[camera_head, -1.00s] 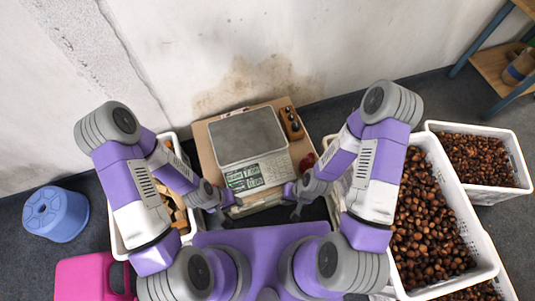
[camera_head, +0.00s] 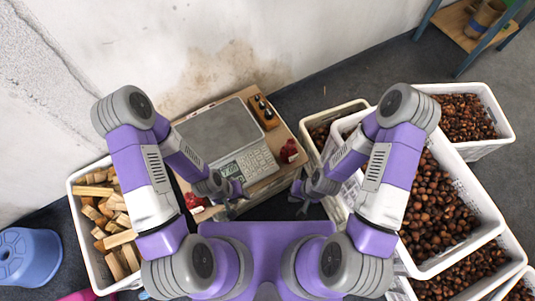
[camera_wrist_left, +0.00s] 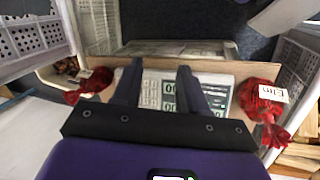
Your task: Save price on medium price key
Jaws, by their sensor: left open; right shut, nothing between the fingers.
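The scale (camera_head: 222,135) has a grey weighing plate and a light front panel with a display and keypad (camera_head: 258,160). It stands on a wooden board at the centre of the head view. My left gripper (camera_head: 234,206) is open and empty just in front of the scale's panel. In the left wrist view its two fingers (camera_wrist_left: 160,85) stand apart over the panel (camera_wrist_left: 172,97), and part of the keys and display shows between and beside them. Key labels are too small to read. My right gripper (camera_head: 302,204) is shut and empty, right of the board's front edge.
Red net bags lie on the board at the right (camera_head: 289,151) and left (camera_head: 193,201). White crates of chestnuts (camera_head: 463,222) fill the right; a crate of wood pieces (camera_head: 78,222) stands left. A blue stool (camera_head: 28,256) is far left.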

